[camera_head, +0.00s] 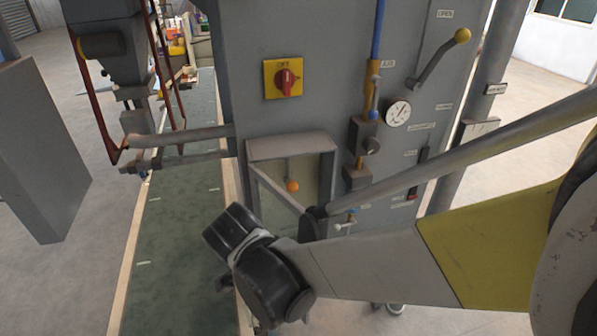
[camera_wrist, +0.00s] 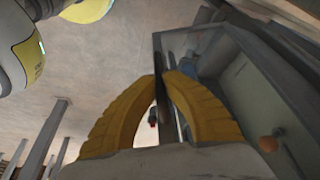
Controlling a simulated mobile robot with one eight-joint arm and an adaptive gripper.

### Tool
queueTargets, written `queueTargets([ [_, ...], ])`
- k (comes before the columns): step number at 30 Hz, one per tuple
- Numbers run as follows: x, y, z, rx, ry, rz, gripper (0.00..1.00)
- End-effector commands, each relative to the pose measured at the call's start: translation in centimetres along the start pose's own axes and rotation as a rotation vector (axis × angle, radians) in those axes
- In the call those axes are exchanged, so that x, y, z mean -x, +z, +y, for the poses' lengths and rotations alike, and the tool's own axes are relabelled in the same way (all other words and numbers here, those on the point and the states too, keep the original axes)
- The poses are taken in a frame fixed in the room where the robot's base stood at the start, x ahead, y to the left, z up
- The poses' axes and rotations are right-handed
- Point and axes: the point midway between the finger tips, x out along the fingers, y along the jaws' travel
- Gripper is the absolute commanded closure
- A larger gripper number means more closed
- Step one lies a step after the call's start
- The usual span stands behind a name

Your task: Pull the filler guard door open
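The guard door (camera_head: 277,190) is a framed panel on the low box at the front of the grey filler cabinet. Its top rail slants out from the box's left side toward my wrist, so it stands partly open. An orange knob (camera_head: 292,186) shows inside the box, and also in the wrist view (camera_wrist: 267,144). In the head view my fingers are hidden behind my black wrist. In the wrist view my gripper (camera_wrist: 165,76) has its yellow fingertips closed in on a dark upright strip at the door's edge; the exact contact is partly hidden.
A red rotary switch (camera_head: 287,82) on a yellow plate, a gauge (camera_head: 397,112) and a yellow-knobbed lever (camera_head: 462,36) are on the cabinet above and right. A green conveyor belt (camera_head: 180,240) runs along the left. A pipe (camera_head: 180,137) juts left from the cabinet.

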Motion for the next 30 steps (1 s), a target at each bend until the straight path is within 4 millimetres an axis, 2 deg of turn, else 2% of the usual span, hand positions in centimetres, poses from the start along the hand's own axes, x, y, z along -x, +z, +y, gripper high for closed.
queueTargets([
  [17,0.14,0.34,-0.21,0.002,-0.002,-0.001,1.0],
  [18,0.14,0.33,-0.21,0.002,-0.002,-0.001,0.8],
  [19,0.14,0.33,-0.21,0.002,-0.002,-0.001,0.71],
  [20,0.14,0.33,-0.21,0.002,-0.001,-0.001,0.66],
  [30,0.41,0.32,-0.22,0.002,-0.002,0.0,0.66],
])
